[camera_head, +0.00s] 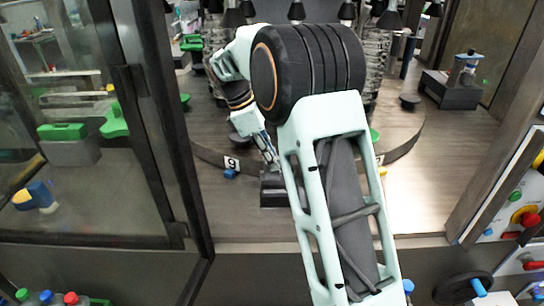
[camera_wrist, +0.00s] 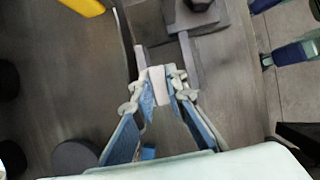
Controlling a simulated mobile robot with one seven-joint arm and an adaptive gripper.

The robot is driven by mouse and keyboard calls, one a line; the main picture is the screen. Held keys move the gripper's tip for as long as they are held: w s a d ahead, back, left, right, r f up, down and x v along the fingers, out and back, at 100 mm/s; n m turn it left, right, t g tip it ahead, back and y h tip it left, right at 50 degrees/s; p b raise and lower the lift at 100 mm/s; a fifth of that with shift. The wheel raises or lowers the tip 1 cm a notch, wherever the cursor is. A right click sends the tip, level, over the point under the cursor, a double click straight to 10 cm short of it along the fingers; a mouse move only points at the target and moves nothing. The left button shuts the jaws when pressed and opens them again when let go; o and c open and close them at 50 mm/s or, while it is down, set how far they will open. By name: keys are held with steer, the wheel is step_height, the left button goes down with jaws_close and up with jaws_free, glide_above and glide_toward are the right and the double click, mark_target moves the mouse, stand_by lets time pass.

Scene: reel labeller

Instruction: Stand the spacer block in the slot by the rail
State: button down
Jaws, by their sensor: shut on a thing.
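My gripper (camera_wrist: 161,84) is shut on a small pale block (camera_wrist: 157,78), seen between its fingertips in the wrist view; I take this to be the spacer block. Just beyond the fingertips is a dark grey fixture (camera_wrist: 208,18) with narrow bars. One bar (camera_wrist: 188,52) is right of the block and a short strip (camera_wrist: 140,58) is left of it. I cannot tell which is the rail, or whether the block touches either. In the head view, my gripper (camera_head: 268,150) is above a dark fixture (camera_head: 272,190), partly hidden by my arm. The slot is not clear.
A dark frame post (camera_head: 150,120) stands left. Reel stacks (camera_head: 376,60) stand behind my arm.

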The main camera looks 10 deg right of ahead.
mark_target(277, 178)
steer(key=shift+f+b, duration=0.75)
steer(key=shift+f, duration=1.15)
steer(key=c, duration=1.8)
jaws_free()
steer(key=shift+c, duration=0.2)
steer(key=s+v, duration=0.1)
steer(key=v, duration=1.1)
steer(key=shift+w, duration=0.45)
steer(key=shift+r, duration=0.1)
